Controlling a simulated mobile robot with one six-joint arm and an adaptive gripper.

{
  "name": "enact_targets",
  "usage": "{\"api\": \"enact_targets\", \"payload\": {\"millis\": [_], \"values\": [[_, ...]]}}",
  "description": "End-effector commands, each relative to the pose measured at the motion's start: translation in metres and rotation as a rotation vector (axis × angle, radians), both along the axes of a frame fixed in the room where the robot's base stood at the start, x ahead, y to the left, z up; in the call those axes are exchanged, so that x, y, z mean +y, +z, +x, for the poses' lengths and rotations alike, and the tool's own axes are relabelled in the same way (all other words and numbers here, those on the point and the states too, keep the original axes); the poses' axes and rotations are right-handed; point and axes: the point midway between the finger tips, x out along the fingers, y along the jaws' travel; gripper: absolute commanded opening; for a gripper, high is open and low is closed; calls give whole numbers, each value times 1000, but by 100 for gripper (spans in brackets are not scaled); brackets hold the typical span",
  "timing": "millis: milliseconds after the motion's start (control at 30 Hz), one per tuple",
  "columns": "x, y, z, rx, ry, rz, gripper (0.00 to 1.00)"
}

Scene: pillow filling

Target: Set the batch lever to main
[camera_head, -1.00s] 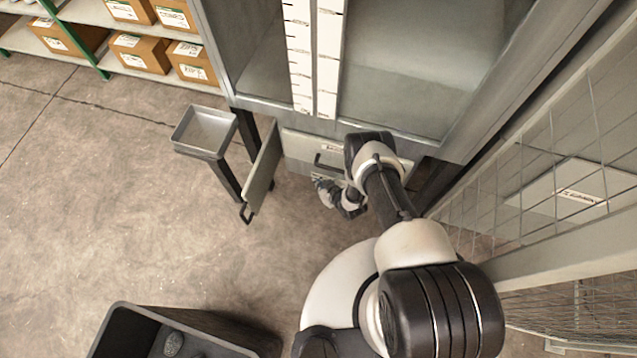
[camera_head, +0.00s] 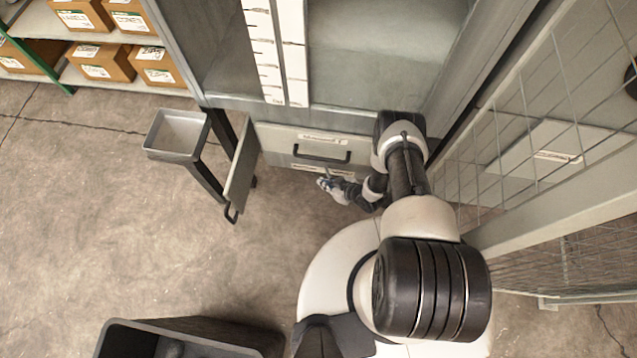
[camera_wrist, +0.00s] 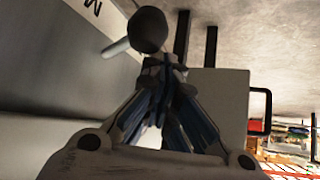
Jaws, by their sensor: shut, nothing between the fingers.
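The batch lever (camera_wrist: 150,30) appears in the wrist view as a dark round knob with a pale rod pointing left, against the grey cabinet front. Part of a label reading "M" (camera_wrist: 93,6) shows at the top left. My gripper (camera_wrist: 166,66) is shut and empty, its blue-lined fingers together just below the knob. I cannot tell whether they touch it. In the head view my gripper (camera_head: 325,184) is low before the cabinet, below the drawer handle. The lever is not clearly seen there.
A drawer front with a dark handle (camera_head: 321,157) is above my gripper. An open door panel (camera_head: 241,170) and a grey tray (camera_head: 178,133) stand to the left. A black bin (camera_head: 190,335) is at the bottom. A mesh panel (camera_head: 560,130) is close on the right.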

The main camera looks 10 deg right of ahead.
Motion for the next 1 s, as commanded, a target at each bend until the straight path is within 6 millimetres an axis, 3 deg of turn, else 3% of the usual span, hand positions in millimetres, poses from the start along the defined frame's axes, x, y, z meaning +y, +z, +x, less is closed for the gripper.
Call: {"api": "enact_targets", "payload": {"millis": [400, 1000], "values": [[-21, 0, 0, 1, -6, -2, 0], [-26, 0, 1, 2, -13, -5, 0]]}}
